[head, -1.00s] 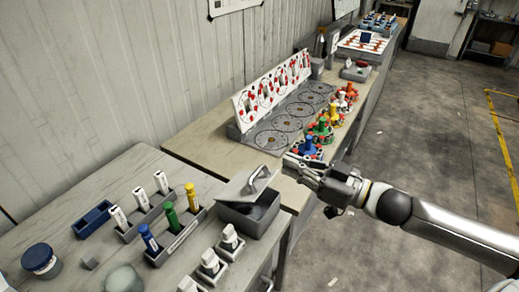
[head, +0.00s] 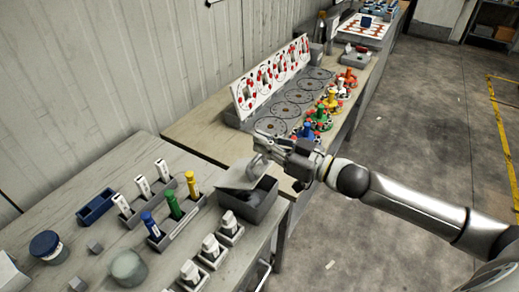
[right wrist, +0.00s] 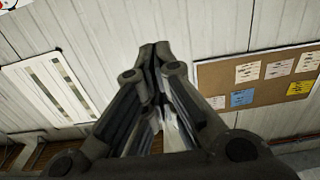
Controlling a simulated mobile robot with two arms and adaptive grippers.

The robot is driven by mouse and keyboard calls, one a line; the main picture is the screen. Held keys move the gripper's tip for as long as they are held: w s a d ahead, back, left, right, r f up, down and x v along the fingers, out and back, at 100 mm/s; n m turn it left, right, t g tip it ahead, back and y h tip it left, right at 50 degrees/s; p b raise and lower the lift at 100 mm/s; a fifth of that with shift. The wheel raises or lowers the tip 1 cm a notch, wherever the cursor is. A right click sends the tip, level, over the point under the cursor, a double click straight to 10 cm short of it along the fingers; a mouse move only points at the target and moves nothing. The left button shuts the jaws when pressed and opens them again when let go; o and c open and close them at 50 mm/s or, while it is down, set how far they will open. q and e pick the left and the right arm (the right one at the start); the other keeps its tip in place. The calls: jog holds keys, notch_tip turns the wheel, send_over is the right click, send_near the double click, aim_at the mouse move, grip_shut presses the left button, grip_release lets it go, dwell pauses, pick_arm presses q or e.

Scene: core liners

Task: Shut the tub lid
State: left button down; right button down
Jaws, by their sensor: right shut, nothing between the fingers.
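The grey tub (head: 266,206) stands at the right end of the near bench. Its pale lid (head: 236,176) is open, tilted up at the tub's back left side, and the dark inside of the tub shows. The lid's handle (head: 257,167) is partly hidden by my right gripper. My right gripper (head: 259,138) is shut and empty, just above and behind the handle; I cannot tell whether it touches the lid. In the right wrist view its fingers (right wrist: 154,50) meet, and the lid is not clearly seen. My left gripper is not in view.
White blocks (head: 211,246) in grey holders stand in front of the tub. The floor at right is clear.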

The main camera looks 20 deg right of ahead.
aim_at(265, 171)
jog(key=shift+p+x, duration=0.4)
jog(key=shift+x, duration=0.65)
jog(key=f, duration=0.3)
jog(key=shift+s+d+p, duration=0.2)
jog(key=shift+s+p, duration=0.05)
jog(key=shift+p, duration=0.15)
jog(key=shift+s+f, duration=0.1)
jog(key=shift+f, duration=0.3)
jog(key=shift+d, duration=0.1)
jog(key=shift+s+d+f+b, duration=0.1)
jog(key=shift+s+f+b, duration=0.1)
jog(key=shift+f+b, duration=0.3)
jog(key=shift+s+d+t+b, duration=0.2)
jog(key=shift+t+b, duration=0.1)
jog(key=shift+b, duration=0.4)
jog(key=shift+s+d+f+t+y+b, duration=0.55)
jog(key=shift+f+b, duration=0.65)
jog(key=shift+b, duration=1.35)
jog(key=shift+s+d+f+t+y+b, duration=0.35)
jog(key=shift+s+f+t+y+b, duration=0.65)
jog(key=shift+b, duration=1.5)
jog(key=shift+s+d+f+t+y+b, duration=0.2)
jog(key=shift+d+f+t+y+b, duration=0.25)
jog(key=shift+f+b, duration=1.5)
jog(key=shift+r+b, duration=0.5)
jog(key=shift+r, duration=0.2)
